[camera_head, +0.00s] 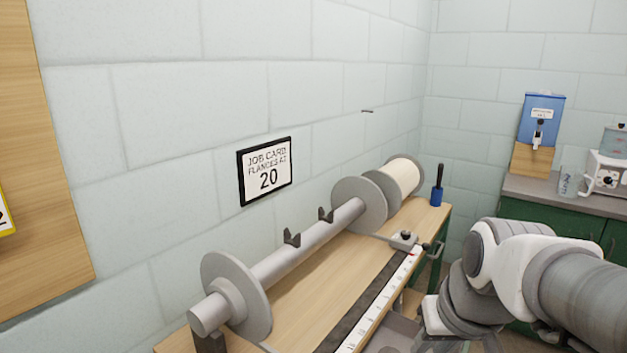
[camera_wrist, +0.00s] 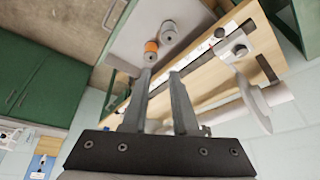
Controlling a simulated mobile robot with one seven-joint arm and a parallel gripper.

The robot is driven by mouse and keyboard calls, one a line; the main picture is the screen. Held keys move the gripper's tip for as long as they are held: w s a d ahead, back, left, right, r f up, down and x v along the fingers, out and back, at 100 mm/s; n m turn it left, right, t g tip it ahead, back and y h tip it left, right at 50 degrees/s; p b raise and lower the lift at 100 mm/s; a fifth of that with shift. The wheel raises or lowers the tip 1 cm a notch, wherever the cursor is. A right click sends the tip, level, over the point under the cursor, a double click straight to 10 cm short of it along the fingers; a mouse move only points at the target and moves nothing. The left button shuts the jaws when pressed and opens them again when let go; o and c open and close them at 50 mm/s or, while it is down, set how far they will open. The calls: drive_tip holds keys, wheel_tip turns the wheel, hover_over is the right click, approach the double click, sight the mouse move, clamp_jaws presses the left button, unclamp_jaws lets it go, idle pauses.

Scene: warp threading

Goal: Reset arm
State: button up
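My arm reaches in from the right in the head view, and its gripper end is mostly hidden below the frame there. In the wrist view my gripper (camera_wrist: 160,82) shows two grey fingers standing apart with nothing between them. The gripper is over the side of the wooden bench, apart from the things on it. The warp beam (camera_head: 310,240) lies along the bench with grey flanges (camera_head: 237,292) on it. A flange also shows in the wrist view (camera_wrist: 252,105).
The bench (camera_head: 300,308) carries a ruler (camera_head: 380,300) with a slider (camera_head: 404,240) and a blue-handled tool (camera_head: 438,190). A job card reading 20 (camera_head: 265,171) hangs on the wall. A grey tray (camera_wrist: 130,45) holds an orange-banded spool (camera_wrist: 151,50) and a grey spool (camera_wrist: 168,31). Green cabinets (camera_head: 570,225) stand right.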

drive_tip(key=s+a+t, duration=0.1)
drive_tip(key=s+a, duration=0.2)
drive_tip(key=s, duration=0.4)
wheel_tip(320, 180, up, 14)
drive_tip(key=p, duration=1.2)
drive_tip(key=shift+w+d+f, duration=0.15)
drive_tip(key=shift+w+f, duration=0.1)
drive_tip(key=shift+w, duration=0.1)
